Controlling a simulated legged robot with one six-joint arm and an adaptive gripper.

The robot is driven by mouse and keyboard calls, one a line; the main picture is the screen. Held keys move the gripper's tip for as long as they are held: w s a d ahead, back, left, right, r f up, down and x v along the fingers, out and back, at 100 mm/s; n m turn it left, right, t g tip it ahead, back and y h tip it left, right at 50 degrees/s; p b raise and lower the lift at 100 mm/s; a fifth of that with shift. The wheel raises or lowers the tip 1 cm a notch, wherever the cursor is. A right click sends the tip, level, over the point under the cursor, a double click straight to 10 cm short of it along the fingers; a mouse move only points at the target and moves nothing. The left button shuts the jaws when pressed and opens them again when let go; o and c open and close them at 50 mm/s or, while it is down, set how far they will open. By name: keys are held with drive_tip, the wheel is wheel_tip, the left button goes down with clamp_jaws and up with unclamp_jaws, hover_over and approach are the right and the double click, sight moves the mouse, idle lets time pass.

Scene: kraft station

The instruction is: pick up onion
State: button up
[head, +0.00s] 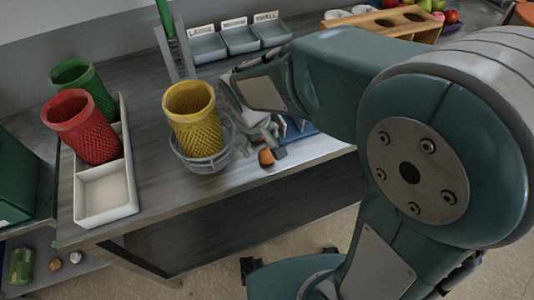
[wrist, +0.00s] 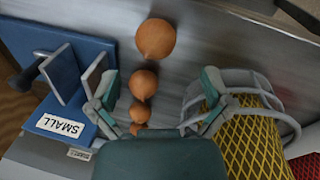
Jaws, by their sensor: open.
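Several brown onions stand in a row on the grey table in the wrist view: a large onion (wrist: 155,38) at the top, a medium onion (wrist: 143,84) below it, and smaller ones (wrist: 139,112) towards my gripper. My gripper (wrist: 158,88) is open, with its fingers on either side of the row. The medium and smaller onions show between the fingers, and I cannot tell whether any finger touches them. In the head view one onion (head: 266,157) shows near the table's front edge, by my gripper (head: 262,128). My arm hides much of that area.
A yellow mesh cup (head: 192,118) in a wire basket (head: 205,163) stands close beside my gripper. A blue stand labelled SMALL (wrist: 75,75) is on its other side. Labelled bins (head: 241,40) stand behind.

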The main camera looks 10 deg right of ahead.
sight(265, 151)
drive_tip(key=f, duration=0.2)
drive_tip(key=d+f, duration=0.1)
drive_tip(key=f, duration=0.2)
drive_tip(key=shift+w+d, duration=0.1)
drive_tip(key=shift+w, duration=0.1)
drive_tip(key=c, duration=1.1)
